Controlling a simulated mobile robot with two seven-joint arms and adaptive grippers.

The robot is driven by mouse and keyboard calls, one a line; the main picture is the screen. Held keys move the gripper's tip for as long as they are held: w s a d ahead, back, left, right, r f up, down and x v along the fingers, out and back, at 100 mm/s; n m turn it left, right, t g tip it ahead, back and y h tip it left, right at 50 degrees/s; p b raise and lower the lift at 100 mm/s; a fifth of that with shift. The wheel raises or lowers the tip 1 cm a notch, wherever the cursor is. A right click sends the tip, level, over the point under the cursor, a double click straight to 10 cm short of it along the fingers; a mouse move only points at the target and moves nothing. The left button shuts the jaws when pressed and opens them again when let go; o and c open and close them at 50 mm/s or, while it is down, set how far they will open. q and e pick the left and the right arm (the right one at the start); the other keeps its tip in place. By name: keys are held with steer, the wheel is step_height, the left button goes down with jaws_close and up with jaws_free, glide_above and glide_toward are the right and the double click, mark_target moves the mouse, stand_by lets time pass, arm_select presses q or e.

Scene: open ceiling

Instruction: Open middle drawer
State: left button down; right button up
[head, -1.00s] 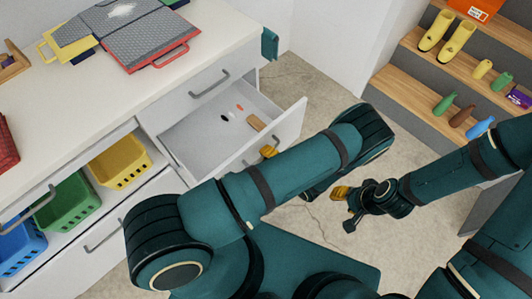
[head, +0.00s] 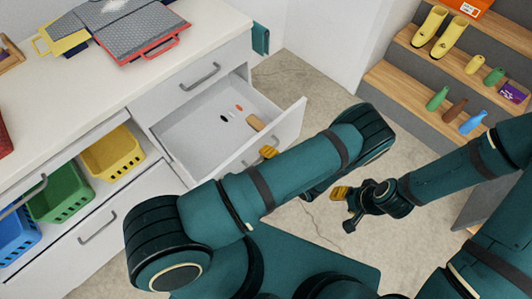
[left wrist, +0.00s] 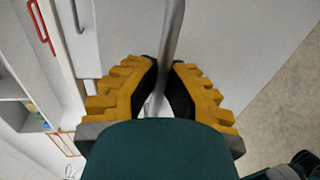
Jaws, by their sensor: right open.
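The middle drawer (head: 196,145) is pulled out below the closed top drawer (head: 185,92) of the white cabinet. Several small items lie inside it, among them a tan block (head: 255,122) and a small red item (head: 239,107). My left gripper (head: 268,152) is at the outer side of the drawer front, mostly hidden by my arm. In the left wrist view, its yellow fingers (left wrist: 166,64) are closed on either side of the grey bar handle (left wrist: 171,28). My right gripper (head: 345,208) is open and empty, apart from the cabinet over the floor.
Yellow (head: 112,152), green (head: 62,190) and blue (head: 14,236) baskets stand in the cabinet's open shelf. Wooden steps (head: 400,82) with boots and bottles stand at right. Bare floor (head: 318,82) lies between.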

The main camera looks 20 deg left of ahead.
arm_select(q)
steer(key=c, duration=1)
jaws_free()
step_height(320, 180, up, 10)
steer(key=shift+r, duration=0.1)
